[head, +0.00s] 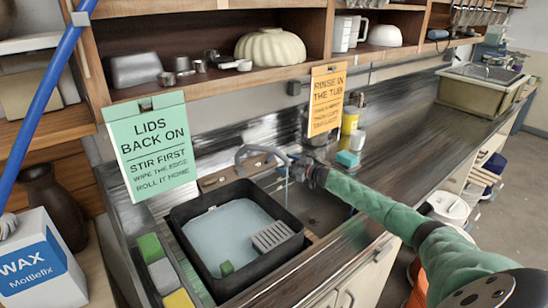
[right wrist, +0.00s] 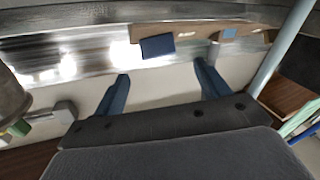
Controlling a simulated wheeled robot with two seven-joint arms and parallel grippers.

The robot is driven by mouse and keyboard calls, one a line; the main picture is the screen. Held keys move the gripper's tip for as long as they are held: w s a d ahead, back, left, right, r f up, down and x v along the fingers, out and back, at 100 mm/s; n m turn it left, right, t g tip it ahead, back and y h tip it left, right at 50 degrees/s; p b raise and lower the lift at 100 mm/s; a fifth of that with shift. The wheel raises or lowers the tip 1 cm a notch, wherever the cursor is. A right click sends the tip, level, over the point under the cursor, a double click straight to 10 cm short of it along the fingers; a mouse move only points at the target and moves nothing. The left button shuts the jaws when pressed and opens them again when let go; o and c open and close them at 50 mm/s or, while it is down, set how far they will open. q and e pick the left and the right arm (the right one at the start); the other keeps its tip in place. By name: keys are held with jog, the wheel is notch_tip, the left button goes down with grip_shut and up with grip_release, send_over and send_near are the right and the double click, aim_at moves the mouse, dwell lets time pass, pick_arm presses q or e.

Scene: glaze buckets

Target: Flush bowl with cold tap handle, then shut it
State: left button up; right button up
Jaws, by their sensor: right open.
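My right gripper (head: 303,166) reaches in from the right to the tap area behind the sink. In the right wrist view its two blue fingers (right wrist: 161,70) are apart with nothing between them. A dark blue tap handle (right wrist: 158,47) shows just beyond the gap, on a wooden board (right wrist: 195,33). A lighter blue patch is at the board's right. In the head view the board (head: 238,171) carries a grey curved spout (head: 250,150). A thin pale stream or pipe (head: 287,186) hangs below it; I cannot tell which. I cannot pick out a bowl. My left gripper is out of view.
A green sign (head: 150,145) and an orange sign (head: 327,100) hang from the shelf. A yellow bottle (head: 349,122) stands behind.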

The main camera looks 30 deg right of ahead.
aim_at(270, 159)
jog(key=x, duration=0.2)
jog(key=p+x, duration=0.1)
jog(key=x, duration=0.1)
jog(key=p+x, duration=0.1)
jog(key=x, duration=0.1)
jog(key=shift+w+f, duration=0.3)
jog(key=shift+w, duration=0.1)
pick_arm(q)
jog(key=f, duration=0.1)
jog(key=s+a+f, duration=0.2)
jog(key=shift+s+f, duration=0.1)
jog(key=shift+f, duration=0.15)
pick_arm(e)
jog(key=shift+s+r, duration=0.1)
jog(key=c, duration=1)
